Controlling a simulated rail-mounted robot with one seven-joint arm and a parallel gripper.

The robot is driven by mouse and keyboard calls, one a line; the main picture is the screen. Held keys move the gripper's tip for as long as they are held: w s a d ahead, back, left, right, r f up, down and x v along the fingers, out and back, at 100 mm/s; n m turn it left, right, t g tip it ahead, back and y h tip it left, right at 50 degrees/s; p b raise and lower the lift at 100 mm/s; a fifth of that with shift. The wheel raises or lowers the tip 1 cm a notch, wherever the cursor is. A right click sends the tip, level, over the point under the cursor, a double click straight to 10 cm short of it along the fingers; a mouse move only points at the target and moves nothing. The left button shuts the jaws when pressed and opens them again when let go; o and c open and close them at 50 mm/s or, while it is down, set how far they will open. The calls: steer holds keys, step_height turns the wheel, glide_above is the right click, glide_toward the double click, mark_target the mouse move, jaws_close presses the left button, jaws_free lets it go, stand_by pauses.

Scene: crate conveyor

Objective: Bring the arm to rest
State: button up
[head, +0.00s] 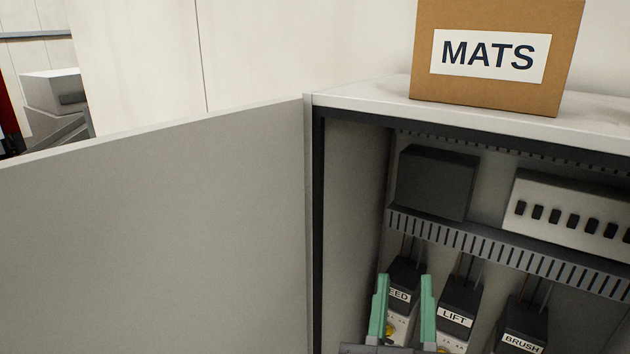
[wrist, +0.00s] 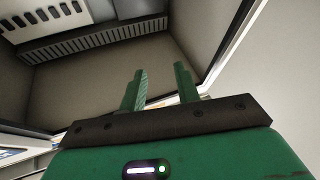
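My gripper (head: 404,300) shows at the bottom of the head view, in front of the open cabinet. Its two green fingers stand apart. In the wrist view my gripper (wrist: 161,85) is also open, with nothing between the fingers. In the head view a module with a label reading "EED" (head: 399,296) shows between the fingers, its label partly hidden by the left finger. I cannot tell how far behind the fingers it is. The LIFT module (head: 457,318) and the BRUSH module (head: 523,329) are to the right.
The cabinet door (head: 150,225) stands open to the left. A cardboard box marked MATS (head: 490,85) stands on the cabinet top (head: 365,97). Inside are a dark box (head: 436,183), a white switch panel (head: 570,215) and a slotted duct (head: 480,245). The cabinet frame is close around my gripper.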

steer(key=s+a+r+t+y, duration=0.3)
steer(key=s+a+r+y, duration=0.3)
steer(key=a+r, duration=0.45)
step_height(320, 180, up, 16)
steer(key=s+p, duration=0.2)
steer(key=p, duration=1.2)
steer(key=shift+s+a+f+n+y, duration=0.15)
steer(key=shift+s+a+n+y, duration=0.1)
steer(key=shift+a+n+y, duration=0.1)
